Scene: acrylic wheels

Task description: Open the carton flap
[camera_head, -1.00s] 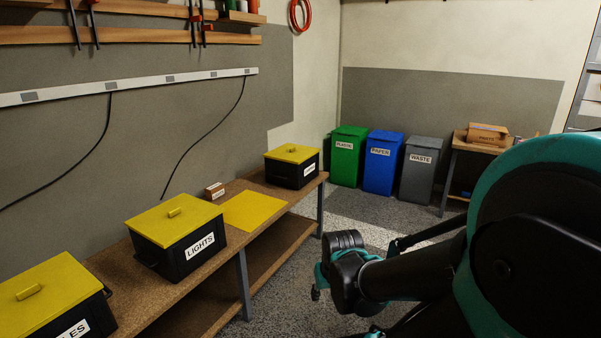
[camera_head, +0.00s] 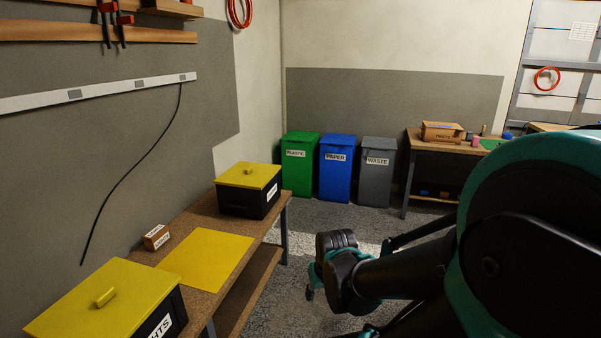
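A brown cardboard carton (camera_head: 442,132) with a printed label lies on a workbench at the back right in the head view. It is far from me, and the state of its flaps is too small to tell clearly. A smaller brown carton (camera_head: 157,237) with a white label sits on the long bench at the left. My gripper (camera_head: 311,287) is at the dark and teal end of my folded arm, low in the middle of the picture. It is apart from both cartons, over the floor. My arm partly hides its fingers.
Green, blue and grey bins (camera_head: 337,167) stand against the back wall. The long bench (camera_head: 200,221) on the left bears black boxes with yellow lids (camera_head: 249,175) and a yellow sheet (camera_head: 206,258). The back workbench (camera_head: 423,147) also holds small items. Floor between the benches is clear.

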